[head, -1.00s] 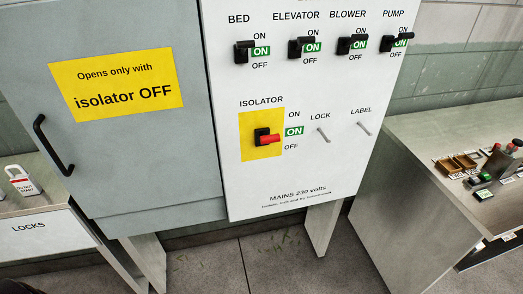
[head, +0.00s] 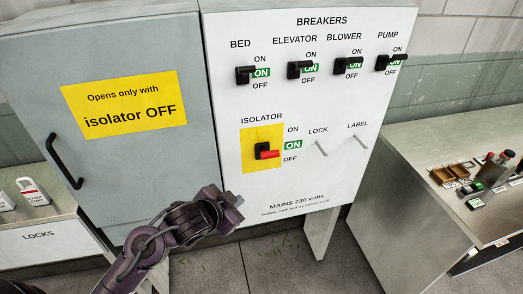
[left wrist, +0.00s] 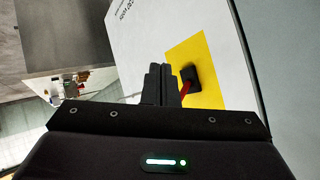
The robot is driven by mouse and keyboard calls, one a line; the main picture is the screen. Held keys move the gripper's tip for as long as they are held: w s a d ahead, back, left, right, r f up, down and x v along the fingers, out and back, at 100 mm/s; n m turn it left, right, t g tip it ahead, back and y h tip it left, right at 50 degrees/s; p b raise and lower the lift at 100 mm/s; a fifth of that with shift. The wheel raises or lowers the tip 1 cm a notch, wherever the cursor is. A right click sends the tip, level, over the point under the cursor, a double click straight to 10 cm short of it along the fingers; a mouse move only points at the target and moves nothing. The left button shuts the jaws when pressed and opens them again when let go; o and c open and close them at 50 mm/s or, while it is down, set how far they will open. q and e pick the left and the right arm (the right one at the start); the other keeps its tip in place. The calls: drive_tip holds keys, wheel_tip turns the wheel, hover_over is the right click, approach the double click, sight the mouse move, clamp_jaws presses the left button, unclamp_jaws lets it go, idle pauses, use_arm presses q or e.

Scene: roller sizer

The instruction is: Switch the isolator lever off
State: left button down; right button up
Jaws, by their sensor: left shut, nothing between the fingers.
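The isolator lever (head: 268,154) is a red handle on a black base, on a yellow plate (head: 248,134) on the white panel. It points right, and the green tag beside it reads ON. My left gripper (head: 233,199) is below and left of the lever in the head view, apart from it. In the left wrist view, its shut, empty fingers (left wrist: 160,70) stand left of the red lever (left wrist: 187,82), which they partly hide. The gap in depth is hard to judge. My right gripper is not in view.
Several black breaker switches (head: 300,69) above show green ON tags. Two thin pegs, LOCK (head: 320,148) and LABEL (head: 360,141), stick out right of the isolator. A grey cabinet door with a black handle (head: 66,161) is at left. Side tables (head: 400,175) flank the cabinet.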

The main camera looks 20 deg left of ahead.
use_arm(q)
drive_tip(key=w+a+r+m+h, duration=0.1)
drive_tip(key=a+r+m+h, duration=0.1)
drive_tip(key=r+m+h, duration=0.2)
drive_tip(key=w+a+r+m+g+h, duration=0.1)
drive_tip(key=r+m+h, duration=0.3)
drive_tip(key=r, duration=0.7)
drive_tip(key=shift+w+a+h, duration=0.4)
drive_tip(key=shift+w+h, duration=0.4)
drive_tip(key=shift+h, duration=0.3)
drive_tip(key=shift+f, duration=0.1)
drive_tip(key=p, duration=0.4)
hover_over(266, 153)
drive_tip(key=s, duration=0.3)
drive_tip(key=f, duration=0.2)
drive_tip(key=shift+w+a+f+p, duration=0.1)
drive_tip(key=shift+w+f+p, duration=0.15)
drive_tip(key=shift+f, duration=0.4)
drive_tip(key=shift+w+a+f+p, duration=0.1)
drive_tip(key=shift+w+f+p, duration=0.15)
drive_tip(key=shift+f, duration=0.45)
drive_tip(key=shift+w+a+f+p, duration=0.1)
drive_tip(key=shift+w+f+p, duration=0.15)
drive_tip(key=shift+f, duration=0.4)
drive_tip(key=shift+s, duration=0.1)
